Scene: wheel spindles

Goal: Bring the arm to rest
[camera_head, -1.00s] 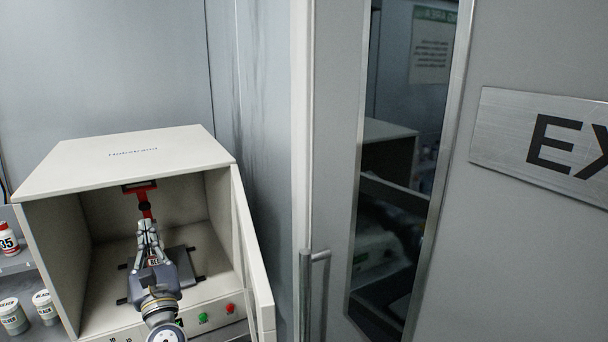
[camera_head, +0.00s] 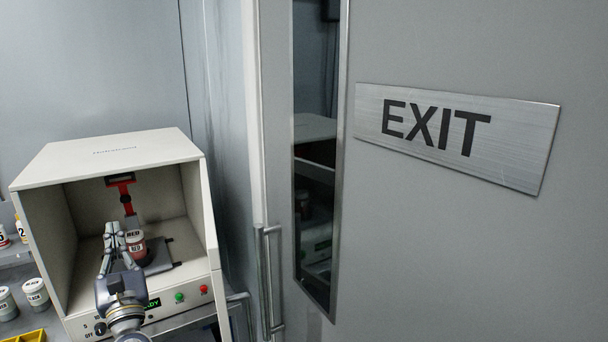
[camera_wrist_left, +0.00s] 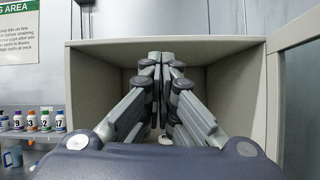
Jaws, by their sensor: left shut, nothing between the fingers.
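My left gripper (camera_head: 114,226) is at the open front of a white cabinet machine (camera_head: 110,157), its fingers pointing inward. In the left wrist view its fingertips (camera_wrist_left: 161,58) meet, shut and empty. In the head view a small cup (camera_head: 138,248) with a printed label stands upright on a dark plate (camera_head: 164,258) inside, just right of the fingers. A red stirring part (camera_head: 126,192) hangs above the cup. I cannot tell whether the fingers touch the cup. My right gripper is not in view.
A grey door with an EXIT sign (camera_head: 456,136) and a handle (camera_head: 270,278) fills the right. Small pots (camera_head: 37,293) stand on a shelf at the left, near a yellow tray (camera_head: 25,337). Green and red buttons (camera_head: 204,289) sit below the cabinet opening.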

